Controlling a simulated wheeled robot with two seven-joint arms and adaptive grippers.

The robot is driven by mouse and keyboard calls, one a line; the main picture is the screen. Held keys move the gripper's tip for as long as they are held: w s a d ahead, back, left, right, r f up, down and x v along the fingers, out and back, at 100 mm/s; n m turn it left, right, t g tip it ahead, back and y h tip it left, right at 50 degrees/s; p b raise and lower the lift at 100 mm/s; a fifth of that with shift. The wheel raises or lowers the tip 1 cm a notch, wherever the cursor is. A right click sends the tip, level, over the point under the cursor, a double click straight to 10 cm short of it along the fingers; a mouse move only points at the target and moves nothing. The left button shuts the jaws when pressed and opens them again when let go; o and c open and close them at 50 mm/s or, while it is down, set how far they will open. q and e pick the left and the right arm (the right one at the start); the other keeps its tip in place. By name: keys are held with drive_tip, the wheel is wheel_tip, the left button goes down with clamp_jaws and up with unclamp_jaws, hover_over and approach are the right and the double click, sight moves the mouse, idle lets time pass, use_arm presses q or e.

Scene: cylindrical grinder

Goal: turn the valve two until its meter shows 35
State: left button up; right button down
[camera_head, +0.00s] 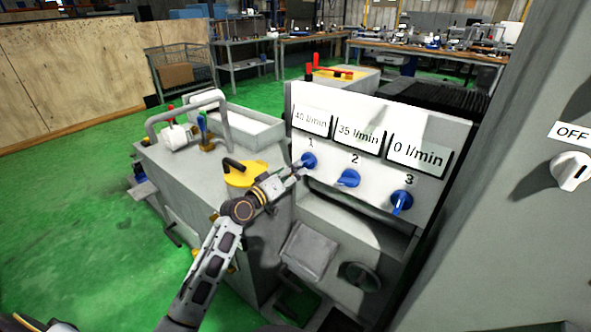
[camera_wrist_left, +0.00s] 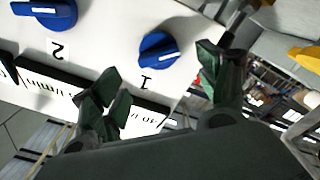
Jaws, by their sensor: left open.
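The white panel (camera_head: 350,155) carries three blue valves. Valve two (camera_head: 348,178) sits in the middle under the 2 label, and its meter (camera_head: 358,135) reads 35 l/min. My left gripper (camera_head: 297,169) is at valve one (camera_head: 310,160), left of valve two. Valve two (camera_wrist_left: 45,12) is at that view's upper left, clear of the fingers. My right gripper is not in view.
The meter of valve one (camera_head: 312,120) reads 40 l/min. The meter of valve three (camera_head: 418,156) reads 0 l/min, above valve three (camera_head: 402,201). A grey cabinet with an OFF switch (camera_head: 571,170) stands close on the right. A yellow round part (camera_head: 243,175) lies left of the panel.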

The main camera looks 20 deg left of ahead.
use_arm(q)
drive_tip(key=shift+v, duration=2.75)
drive_tip(key=s+a+f+m+g+y, duration=0.1)
drive_tip(key=s+f+m+g+y, duration=0.3)
drive_tip(key=f, duration=1)
drive_tip(key=s+a+f+m+g+y, duration=0.15)
drive_tip(key=s+f+g, duration=0.35)
drive_tip(key=f, duration=0.8)
drive_tip(key=s+d+f+g, duration=0.3)
drive_tip(key=s+f, duration=0.6)
drive_tip(key=s, duration=0.3)
drive_tip(key=s+d+f+g+p, duration=0.1)
drive_tip(key=s+d+f+g, duration=0.2)
drive_tip(key=s+f, duration=0.6)
drive_tip(key=s+d+m, duration=0.1)
drive_tip(key=s+d, duration=0.1)
drive_tip(key=shift+s+d+f, duration=0.3)
drive_tip(key=shift+s, duration=0.1)
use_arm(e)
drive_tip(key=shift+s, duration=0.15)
